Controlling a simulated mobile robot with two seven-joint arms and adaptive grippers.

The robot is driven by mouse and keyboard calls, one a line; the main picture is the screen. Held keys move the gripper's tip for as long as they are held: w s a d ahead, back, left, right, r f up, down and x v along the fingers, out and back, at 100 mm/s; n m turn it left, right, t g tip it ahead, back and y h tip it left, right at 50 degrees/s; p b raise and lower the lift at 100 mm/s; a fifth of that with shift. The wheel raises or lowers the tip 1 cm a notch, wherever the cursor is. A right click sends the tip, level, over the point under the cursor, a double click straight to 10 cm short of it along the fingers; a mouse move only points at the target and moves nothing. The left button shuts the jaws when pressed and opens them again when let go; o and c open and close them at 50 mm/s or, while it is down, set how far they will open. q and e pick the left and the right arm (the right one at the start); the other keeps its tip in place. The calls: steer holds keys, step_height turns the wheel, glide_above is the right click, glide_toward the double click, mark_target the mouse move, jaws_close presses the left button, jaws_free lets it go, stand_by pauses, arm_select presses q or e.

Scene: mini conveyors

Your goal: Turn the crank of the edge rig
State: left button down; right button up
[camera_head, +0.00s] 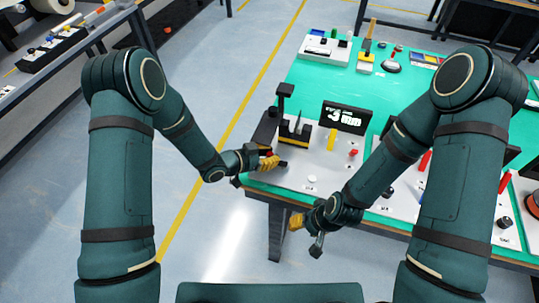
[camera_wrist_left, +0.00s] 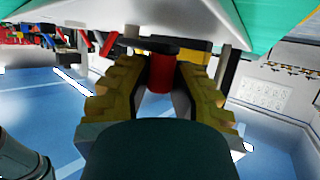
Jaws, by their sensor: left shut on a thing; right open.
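The edge rig (camera_head: 266,128) is a dark upright assembly at the left front corner of the green table, on a pale base plate. My left gripper (camera_head: 273,162) is at its front left side, by the table's edge. In the left wrist view, my left gripper's (camera_wrist_left: 158,72) ribbed yellow fingers stand on both sides of the crank's red cylindrical handle (camera_wrist_left: 161,75) and are shut on it. A dark crank arm (camera_wrist_left: 150,45) joins the handle's upper end. My right gripper (camera_head: 308,236) is open and empty in front of the table's front edge.
A yellow block (camera_head: 332,139) and a red knob (camera_head: 353,153) are on the plate. More devices and tools sit farther back on the green table (camera_head: 302,82). Floor is free left of the table.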

arm_select(q)
steer(key=c, duration=0.8)
jaws_free()
steer(key=v, duration=1.2)
